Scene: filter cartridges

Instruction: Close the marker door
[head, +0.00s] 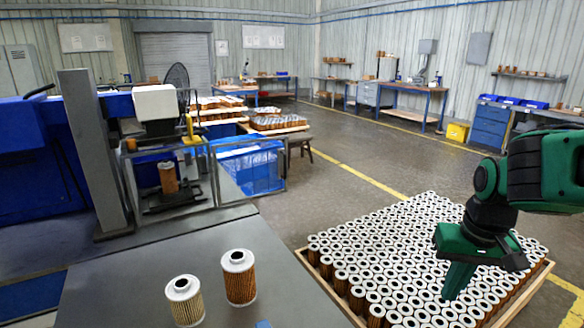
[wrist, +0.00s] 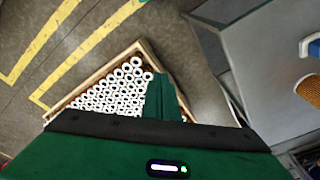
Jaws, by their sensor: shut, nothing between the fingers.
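The marker (head: 157,103) stands at the left behind the grey table, with a framed enclosure around its lower part. Its door (head: 248,172), a clear panel in a thin metal frame, stands swung open to the right. A brown filter cartridge (head: 168,178) stands inside the enclosure. My green gripper (head: 458,282) is at the right, pointing down over the crate of cartridges, far from the door. Its fingers are together and empty; they also show in the wrist view (wrist: 161,97). The door is not in the wrist view.
Two cartridges, one pale (head: 185,302) and one brown (head: 239,278), stand on the grey table (head: 130,270). A wooden crate (head: 322,282) full of cartridges lies below my gripper. Open floor lies between the door and crate.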

